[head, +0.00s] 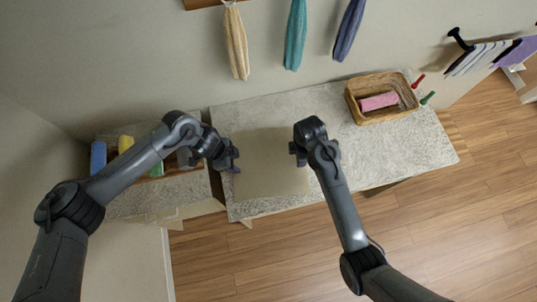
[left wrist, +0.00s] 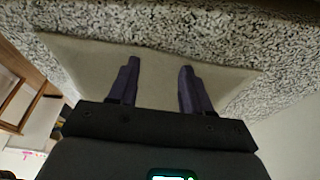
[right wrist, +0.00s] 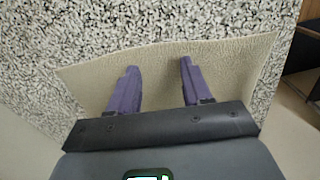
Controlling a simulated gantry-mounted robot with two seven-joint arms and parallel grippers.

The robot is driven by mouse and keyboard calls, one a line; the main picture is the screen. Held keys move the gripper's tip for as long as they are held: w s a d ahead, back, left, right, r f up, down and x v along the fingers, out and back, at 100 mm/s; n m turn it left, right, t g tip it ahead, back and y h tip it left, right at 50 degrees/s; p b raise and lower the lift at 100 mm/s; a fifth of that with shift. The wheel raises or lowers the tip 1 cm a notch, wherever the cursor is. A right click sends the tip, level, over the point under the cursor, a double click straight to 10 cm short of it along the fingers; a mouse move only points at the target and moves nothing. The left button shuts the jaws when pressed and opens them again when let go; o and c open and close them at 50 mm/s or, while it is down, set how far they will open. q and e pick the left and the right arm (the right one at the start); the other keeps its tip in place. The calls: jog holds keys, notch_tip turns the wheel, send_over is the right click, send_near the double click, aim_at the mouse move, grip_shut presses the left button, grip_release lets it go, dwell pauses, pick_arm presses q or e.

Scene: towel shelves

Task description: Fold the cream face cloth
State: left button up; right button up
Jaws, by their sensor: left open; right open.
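The cream face cloth (head: 268,165) lies flat and spread out on the speckled counter (head: 400,145) in the head view. My left gripper (head: 232,160) is at the cloth's left edge. In the left wrist view its two purple fingers (left wrist: 156,85) are apart over the cloth (left wrist: 95,68), with nothing between them but cloth surface below. My right gripper (head: 296,152) is at the cloth's right side. In the right wrist view its fingers (right wrist: 158,85) are apart over the cloth (right wrist: 225,62). I cannot tell whether either set of fingertips touches the cloth.
A wicker basket (head: 352,106) with a rolled pink towel (head: 379,101) stands at the back right of the counter. Cream (head: 236,45), teal (head: 295,35) and blue (head: 348,30) towels hang on the wall behind. A lower surface at left holds several coloured items. The counter's front right is clear.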

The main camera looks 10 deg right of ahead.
pick_arm(q)
jog(key=shift+f, duration=0.1)
pick_arm(e)
jog(key=shift+f, duration=0.1)
pick_arm(q)
jog(key=shift+f+b, duration=0.15)
jog(key=shift+b, duration=0.15)
pick_arm(e)
jog(key=shift+f, duration=0.15)
pick_arm(q)
jog(key=shift+c, duration=0.5)
pick_arm(e)
jog(key=shift+c, duration=0.5)
pick_arm(q)
grip_shut()
pick_arm(e)
grip_shut()
